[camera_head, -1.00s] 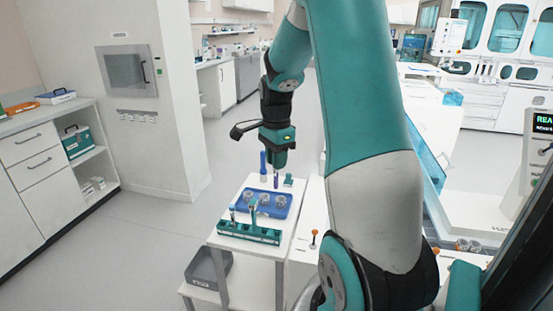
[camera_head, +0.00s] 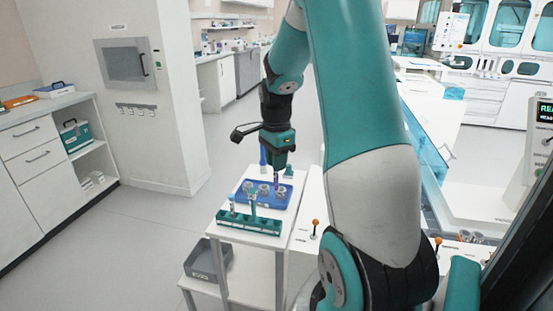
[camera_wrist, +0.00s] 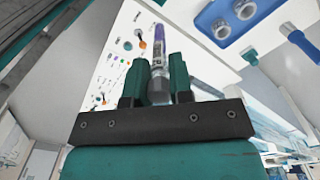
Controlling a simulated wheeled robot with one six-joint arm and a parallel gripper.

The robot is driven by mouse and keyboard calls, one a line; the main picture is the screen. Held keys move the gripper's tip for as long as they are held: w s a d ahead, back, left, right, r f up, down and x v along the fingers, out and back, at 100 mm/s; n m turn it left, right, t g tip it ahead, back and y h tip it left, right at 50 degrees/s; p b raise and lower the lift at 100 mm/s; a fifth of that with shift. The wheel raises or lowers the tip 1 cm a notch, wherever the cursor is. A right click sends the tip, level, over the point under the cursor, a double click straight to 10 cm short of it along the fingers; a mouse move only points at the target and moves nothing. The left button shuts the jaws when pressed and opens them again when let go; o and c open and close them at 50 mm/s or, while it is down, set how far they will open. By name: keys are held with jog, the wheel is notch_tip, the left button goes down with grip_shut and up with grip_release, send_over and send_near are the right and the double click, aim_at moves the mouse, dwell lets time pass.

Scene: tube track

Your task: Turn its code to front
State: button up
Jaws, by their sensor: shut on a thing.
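My gripper (camera_head: 278,168) is shut on a slim clear tube with a purple cap (camera_wrist: 158,31), seen between the two teal fingers (camera_wrist: 156,82) in the wrist view. In the head view the tube's purple part (camera_head: 277,180) shows just under the gripper, close over the right-hand side of the blue tray (camera_head: 256,203). The tray has grey round holders, also partly seen in the wrist view. I cannot tell whether the tube touches a holder.
A teal rack (camera_head: 248,223) with tubes stands in front of the tray on the white table. A blue tube-like item (camera_head: 262,156) stands behind the tray. A grey bin (camera_head: 207,261) sits on the lower shelf. Orange-knobbed parts (camera_head: 315,223) are at the right.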

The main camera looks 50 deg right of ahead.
notch_tip(320, 180, down, 15)
jog(key=b, duration=0.9)
dwell(2.1)
jog(key=n+p, duration=0.2)
jog(key=n, duration=0.4)
dwell(0.3)
jog(key=shift+f, duration=0.1)
dwell(0.3)
jog(key=o, duration=0.8)
